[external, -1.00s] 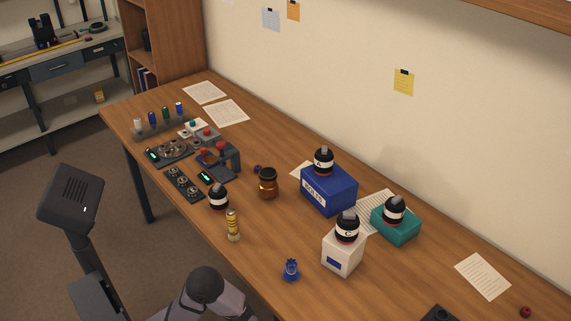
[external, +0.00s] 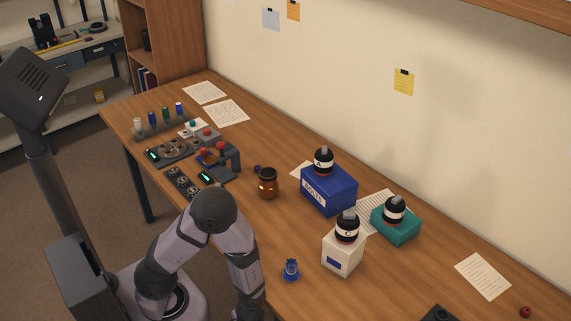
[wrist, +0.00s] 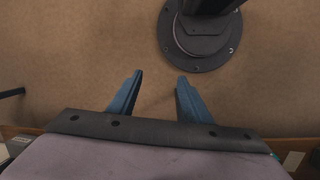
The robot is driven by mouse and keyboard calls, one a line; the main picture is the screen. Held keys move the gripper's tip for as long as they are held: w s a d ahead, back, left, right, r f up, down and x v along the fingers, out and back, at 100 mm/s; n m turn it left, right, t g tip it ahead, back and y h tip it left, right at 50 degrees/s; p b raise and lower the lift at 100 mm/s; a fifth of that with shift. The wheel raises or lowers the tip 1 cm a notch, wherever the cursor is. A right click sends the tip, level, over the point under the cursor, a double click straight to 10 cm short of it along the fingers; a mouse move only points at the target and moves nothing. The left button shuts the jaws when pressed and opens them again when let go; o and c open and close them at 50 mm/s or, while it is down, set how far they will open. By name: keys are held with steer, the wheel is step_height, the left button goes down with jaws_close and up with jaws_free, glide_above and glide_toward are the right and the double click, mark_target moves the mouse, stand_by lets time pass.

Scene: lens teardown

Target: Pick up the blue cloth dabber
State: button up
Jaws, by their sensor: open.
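The blue cloth dabber (external: 291,270), a small blue bundle gathered at the top, stands on the wooden bench near its front edge, left of the white box. My gripper is not visible in the external view, where my arm reaches down out of the lower edge, left of the dabber. In the wrist view my gripper (wrist: 160,78) has its two blue fingers apart with nothing between them. They point over brown floor, and no dabber shows there.
A white box (external: 342,254) bearing a black-and-white bottle stands right of the dabber. Behind are a blue box (external: 330,191) and a teal box (external: 395,225), also bearing bottles. An amber jar (external: 268,184) stands farther left. Bare bench lies around the dabber.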

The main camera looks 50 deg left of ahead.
mark_target(291, 269)
steer(key=w+a+r+n+p, duration=0.15)
steer(key=a+r+p, duration=0.35)
steer(key=r+p, duration=0.65)
steer(key=w+a+r+n+p, duration=0.1)
steer(key=w+a+r+p, duration=0.35)
steer(key=r, duration=1.15)
steer(key=w+a+r+n+p, duration=0.1)
steer(key=a+r+p, duration=0.5)
steer(key=r+p, duration=0.65)
steer(key=s+d+f+n+g+h+b, duration=0.2)
steer(key=s+d+f+n+h+b, duration=0.3)
steer(key=d+f+n+h+b, duration=0.5)
steer(key=w+a+f+n+t+h+b, duration=0.1)
steer(key=w+f+n+t+b, duration=0.1)
steer(key=w+n+t+b, duration=0.1)
steer(key=w+a+f+n+t+h+b, duration=0.1)
steer(key=w+a+f+n+t+b, duration=0.1)
steer(key=w+n+t, duration=0.4)
steer(key=w+a+f+n+t+h+b, duration=0.1)
steer(key=w+a+f+n+t+b, duration=0.1)
steer(key=w+f+n+t+b, duration=0.1)
steer(key=shift+w+f+n+t+h+b, duration=0.2)
steer(key=shift+w+n+t+b, duration=0.2)
steer(key=shift+w+t+b, duration=0.25)
steer(key=shift+w+f+n+t+h+b, duration=0.15)
steer(key=shift+w+n+t+b, duration=0.25)
steer(key=shift+t+b, duration=0.4)
steer(key=shift+x, duration=1.05)
